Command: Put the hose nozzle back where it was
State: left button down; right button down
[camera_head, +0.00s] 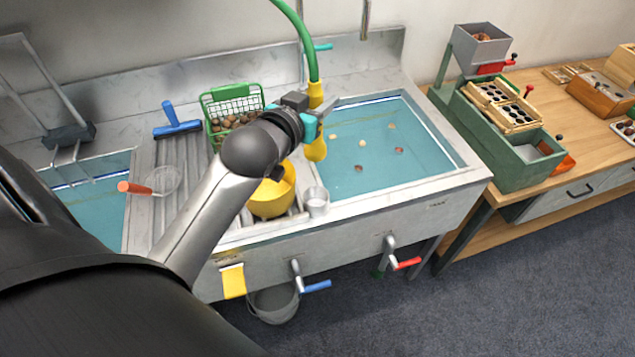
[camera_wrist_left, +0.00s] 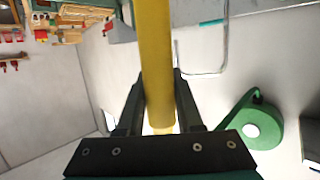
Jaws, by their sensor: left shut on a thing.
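The yellow hose nozzle (camera_head: 316,150) hangs upright at the end of the green hose (camera_head: 305,38), above the left rim of the water-filled right basin (camera_head: 473,178). My left gripper (camera_head: 315,118) is shut around the nozzle's middle. In the left wrist view the yellow nozzle (camera_wrist_left: 155,60) passes between the two dark fingers of my left gripper (camera_wrist_left: 160,95). A teal piece (camera_head: 322,47) sits on the thin metal pipe behind the hose. My right gripper is not in view.
A yellow bowl (camera_head: 285,190), a clear cup (camera_head: 316,204) and a green basket of chestnuts (camera_head: 232,92) stand near my left arm. A blue squeegee (camera_head: 176,124) lies left. A green machine (camera_head: 500,150) stands right. A green reel (camera_wrist_left: 240,132) shows in the wrist view.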

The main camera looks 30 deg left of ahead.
pick_arm(q)
notch_tip(320, 180, down, 19)
jog(key=b, duration=0.4)
jog(key=shift+d, duration=0.15)
jog(key=shift+r, duration=0.1)
jog(key=c, duration=0.6)
grip_release()
jog(key=shift+o, duration=0.2)
jog(key=p+v, duration=0.1)
jog(key=v, duration=1.1)
jog(key=shift+r, duration=0.1)
